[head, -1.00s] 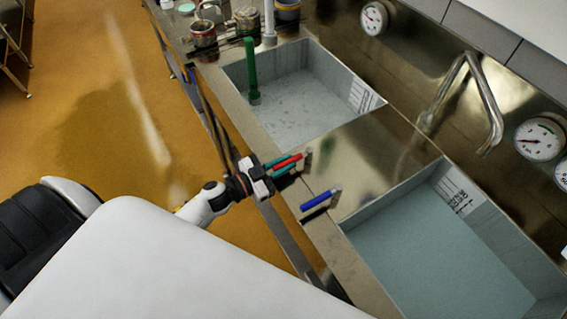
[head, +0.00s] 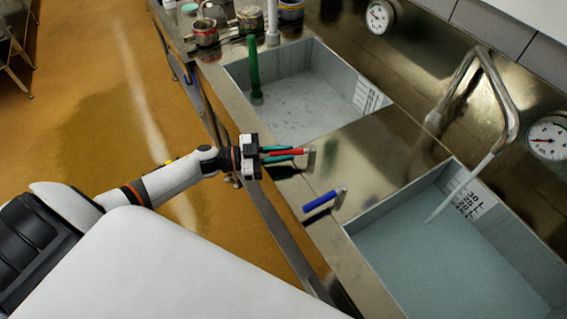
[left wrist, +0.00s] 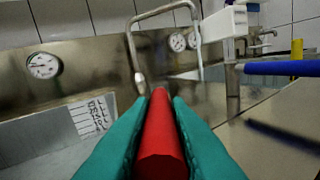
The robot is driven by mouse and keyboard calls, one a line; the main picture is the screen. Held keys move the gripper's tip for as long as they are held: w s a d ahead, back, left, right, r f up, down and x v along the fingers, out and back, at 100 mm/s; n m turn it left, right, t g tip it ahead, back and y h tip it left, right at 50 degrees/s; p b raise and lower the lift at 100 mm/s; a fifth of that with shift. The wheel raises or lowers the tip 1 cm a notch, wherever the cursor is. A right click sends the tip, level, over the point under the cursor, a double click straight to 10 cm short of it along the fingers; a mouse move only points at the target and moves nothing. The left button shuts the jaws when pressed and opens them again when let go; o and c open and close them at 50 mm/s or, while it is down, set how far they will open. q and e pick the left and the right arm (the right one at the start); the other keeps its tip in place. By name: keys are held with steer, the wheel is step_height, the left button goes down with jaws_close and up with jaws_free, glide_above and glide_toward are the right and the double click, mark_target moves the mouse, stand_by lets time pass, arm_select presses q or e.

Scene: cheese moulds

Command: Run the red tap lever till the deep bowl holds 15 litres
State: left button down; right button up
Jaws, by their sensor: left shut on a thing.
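The red tap lever (head: 300,152) sticks out at the counter's front edge. My left gripper (head: 280,154) is shut around it with teal fingers; the lever (left wrist: 161,140) fills the middle of the left wrist view between them. A bent spout (head: 513,115) pours a thin stream of water (head: 458,190) into the right basin (head: 400,215), which holds bluish water. The basin has a white scale label (head: 470,200) on its back wall; its marks are too small to read. My right gripper is out of view.
A blue lever (head: 322,200) lies to the right of the red one. The left basin (head: 300,105) has a green upright pipe (head: 253,70). Round dials (head: 380,16) are on the steel back wall. Pots (head: 204,32) stand at the far end.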

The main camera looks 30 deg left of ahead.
arm_select(q)
steer(key=m+g+b, duration=0.1)
steer(key=w+g+h+b, duration=0.1)
steer(key=shift+w+a+f+m+b, duration=0.1)
steer(key=shift+a+f+m+b, duration=0.1)
steer(key=shift+a+m+b, duration=0.15)
steer(key=shift+w+r+m+g+h+b, duration=0.2)
steer(key=shift+m+g+h+b, duration=0.2)
steer(key=shift+m+g+b, duration=0.15)
steer(key=c, duration=1.4)
jaws_free()
steer(key=shift+o, duration=0.2)
steer(key=b+v, duration=0.3)
steer(key=v, duration=0.9)
steer(key=shift+b, duration=0.3)
